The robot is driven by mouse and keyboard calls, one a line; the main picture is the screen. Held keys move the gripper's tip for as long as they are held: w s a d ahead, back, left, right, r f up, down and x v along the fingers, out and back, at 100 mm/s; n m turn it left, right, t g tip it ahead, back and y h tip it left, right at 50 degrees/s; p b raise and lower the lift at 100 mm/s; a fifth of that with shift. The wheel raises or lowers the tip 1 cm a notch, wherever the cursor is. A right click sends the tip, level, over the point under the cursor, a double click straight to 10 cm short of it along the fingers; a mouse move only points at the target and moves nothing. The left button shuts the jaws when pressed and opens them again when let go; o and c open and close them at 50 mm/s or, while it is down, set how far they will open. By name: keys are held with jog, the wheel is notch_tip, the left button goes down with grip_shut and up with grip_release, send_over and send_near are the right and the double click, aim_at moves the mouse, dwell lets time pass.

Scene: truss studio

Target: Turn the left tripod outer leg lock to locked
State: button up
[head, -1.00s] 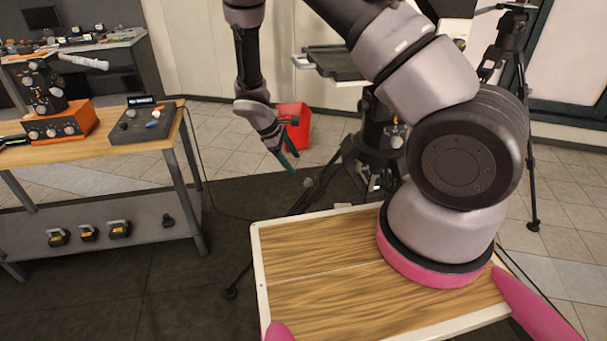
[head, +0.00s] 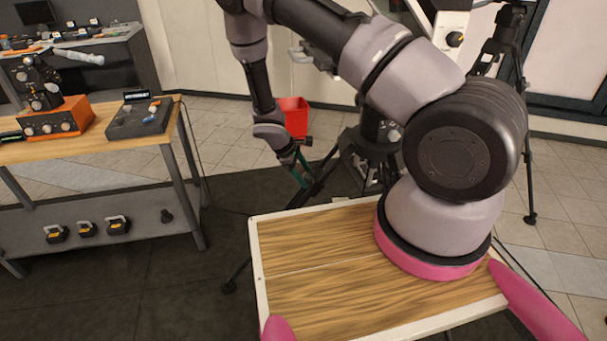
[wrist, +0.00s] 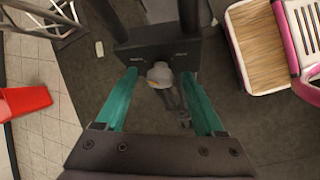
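The left tripod (head: 372,150) stands beyond my deck in the head view, partly hidden by my arm. One dark leg runs down-left to a foot (head: 229,287) on the floor. My gripper (head: 298,170) is beside this leg. In the wrist view my gripper (wrist: 160,76) is open, with its two teal fingers apart. A light grey lock knob (wrist: 160,72) on a black leg collar (wrist: 150,52) shows between the fingertips. I see no clear contact between fingers and knob. Whether the lock is locked cannot be told.
A red bin (head: 294,117) stands on the floor behind my gripper. A workbench (head: 90,148) with devices is at the left. Another black tripod (head: 529,170) stands at the right. A dark mat (head: 180,290) covers clear floor between the bench and my deck.

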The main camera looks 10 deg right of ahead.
grip_shut()
jog(key=shift+s+a+f+m+t+h, duration=0.1)
jog(key=shift+m+t+h, duration=0.2)
jog(key=shift+m+t, duration=0.2)
jog(key=shift+s+a+m+t+h, duration=0.1)
jog(key=shift+m+t+h, duration=0.25)
jog(key=shift+m, duration=0.25)
jog(key=m+t+h, duration=0.1)
jog(key=m, duration=0.1)
jog(key=m+t+h, duration=0.1)
jog(key=m, duration=0.1)
jog(key=shift+s+a+f, duration=0.1)
jog(key=shift+f, duration=0.1)
jog(key=m+h, duration=0.1)
jog(key=m, duration=0.1)
jog(key=m+h, duration=0.1)
jog(key=m, duration=0.1)
jog(key=shift+a+f+t+h, duration=0.1)
jog(key=shift+f+t+h, duration=0.15)
jog(key=shift+t, duration=0.1)
jog(key=shift+a+f+m+h, duration=0.15)
jog(key=shift+m+h, duration=1.25)
jog(key=shift+m, duration=0.9)
